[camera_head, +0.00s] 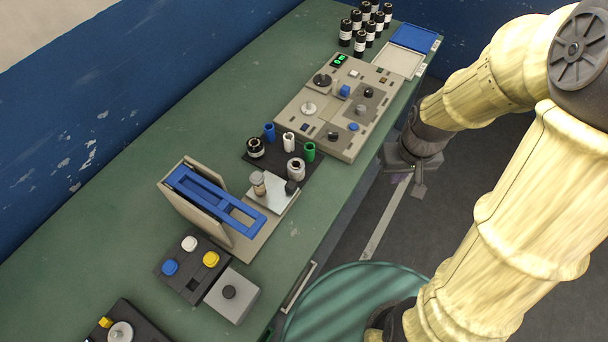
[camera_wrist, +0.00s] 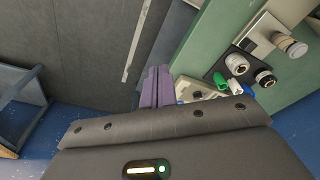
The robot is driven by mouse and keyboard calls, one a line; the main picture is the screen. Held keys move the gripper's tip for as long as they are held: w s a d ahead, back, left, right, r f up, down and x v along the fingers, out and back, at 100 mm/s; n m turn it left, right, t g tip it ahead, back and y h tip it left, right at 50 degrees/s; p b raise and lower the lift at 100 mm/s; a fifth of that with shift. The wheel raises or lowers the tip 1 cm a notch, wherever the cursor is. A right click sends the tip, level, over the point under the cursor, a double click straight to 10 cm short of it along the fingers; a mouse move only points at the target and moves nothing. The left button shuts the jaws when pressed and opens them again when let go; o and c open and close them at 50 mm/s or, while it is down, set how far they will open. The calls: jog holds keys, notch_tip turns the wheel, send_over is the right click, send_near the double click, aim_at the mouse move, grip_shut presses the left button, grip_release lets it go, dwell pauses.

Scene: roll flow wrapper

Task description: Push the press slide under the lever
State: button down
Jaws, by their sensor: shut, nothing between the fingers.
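The press stands mid-table in the head view, with beige side plates and a blue lever frame (camera_head: 215,200) sloping down to the right. The press slide (camera_head: 276,199) is a pale plate on the press base, at the lever's right end. It carries a tan-topped cylinder (camera_head: 258,184) and a black knob (camera_head: 291,188). The wrist view shows the pale slide (camera_wrist: 257,38) and cylinder (camera_wrist: 290,46) at top right. My gripper (camera_head: 418,191) is out past the table's right edge, well away from the slide. Its purple fingers (camera_wrist: 156,87) are together and empty.
A dark tray (camera_head: 270,158) with small coloured cylinders lies just behind the slide. A beige control panel (camera_head: 340,105) and several black bottles (camera_head: 365,25) are farther back. Button boxes (camera_head: 195,265) stand in front of the press. Open floor lies beyond the table edge.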

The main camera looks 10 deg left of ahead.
jog(key=w+a+f+n+g+y+p, duration=0.1)
jog(key=w+a+f+n+g+y, duration=0.1)
jog(key=w+a+f+n, duration=0.3)
jog(key=w+a+f+n+g+y+p, duration=0.2)
jog(key=a+n, duration=0.5)
jog(key=a, duration=0.4)
jog(key=w+f+g+y, duration=0.1)
jog(key=w+f+y, duration=0.1)
jog(key=w+f, duration=0.1)
jog(key=shift+w+a+f, duration=0.2)
jog(key=shift+w+f, duration=0.15)
jog(key=shift+f, duration=0.1)
jog(key=p+x, duration=0.3)
jog(key=x, duration=0.6)
jog(key=shift+s+a+f, duration=0.2)
jog(key=shift+a+f, duration=0.05)
jog(key=shift+a, duration=0.1)
